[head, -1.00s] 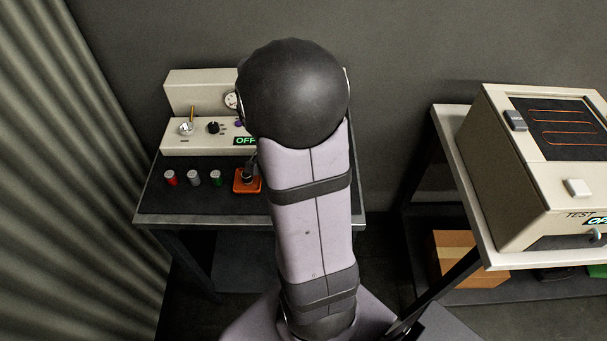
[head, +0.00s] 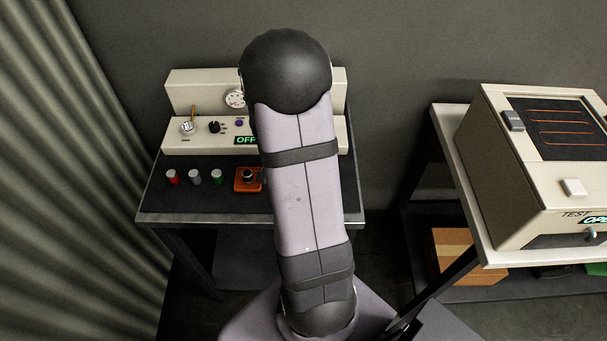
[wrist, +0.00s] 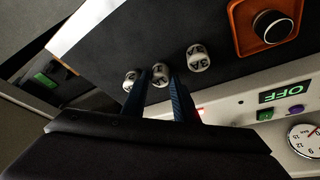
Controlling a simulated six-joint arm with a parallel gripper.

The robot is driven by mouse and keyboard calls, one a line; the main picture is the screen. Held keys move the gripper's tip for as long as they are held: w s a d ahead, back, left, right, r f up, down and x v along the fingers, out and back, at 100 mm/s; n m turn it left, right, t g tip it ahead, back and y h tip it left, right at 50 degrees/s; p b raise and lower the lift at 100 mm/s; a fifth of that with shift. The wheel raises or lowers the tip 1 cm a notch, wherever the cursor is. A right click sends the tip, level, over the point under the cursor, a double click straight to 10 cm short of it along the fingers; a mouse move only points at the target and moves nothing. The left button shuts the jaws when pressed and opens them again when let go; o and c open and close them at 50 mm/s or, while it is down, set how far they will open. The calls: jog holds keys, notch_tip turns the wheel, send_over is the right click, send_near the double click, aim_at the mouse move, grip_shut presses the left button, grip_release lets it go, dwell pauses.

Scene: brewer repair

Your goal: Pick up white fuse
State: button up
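In the wrist view, three short fuses with pale tops and dark markings stand on the dark mat: one on the left (wrist: 129,82), a middle one (wrist: 160,74) and one on the right (wrist: 198,58). My gripper (wrist: 163,82) is open. Its two blue fingers reach to either side of the middle fuse, and contact cannot be told. The sides of these fuses are hard to see, so I cannot tell which is the white fuse. In the head view my arm hides my gripper and these three fuses.
Red (head: 172,177), grey (head: 194,177) and green (head: 217,177) capped cylinders stand on the mat at left. An orange socket plate (head: 240,187) lies beside them. A control panel (head: 205,148) reading OFF stands behind. A tester box (head: 535,190) is on the right table.

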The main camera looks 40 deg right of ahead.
grip_shut()
jog(key=shift+r, duration=0.1)
notch_tip(320, 180, up, 10)
jog(key=s+d+f+m+p, duration=0.1)
jog(key=s+d+f+p, duration=0.1)
jog(key=s+f+p, duration=0.1)
jog(key=shift+m+g, duration=0.3)
jog(key=shift+m, duration=0.1)
jog(key=w+d, duration=0.2)
jog(key=d, duration=0.1)
jog(key=w+d+p, duration=0.1)
jog(key=w+d, duration=0.5)
jog(key=shift+w+d+r, duration=0.1)
jog(key=shift+d, duration=0.2)
jog(key=shift+n, duration=0.9)
jog(key=w+d+r, duration=0.1)
jog(key=r, duration=0.1)
jog(key=w+d+r, duration=0.1)
jog(key=w, duration=0.1)
jog(key=shift+w+r, duration=0.1)
jog(key=shift+r, duration=0.3)
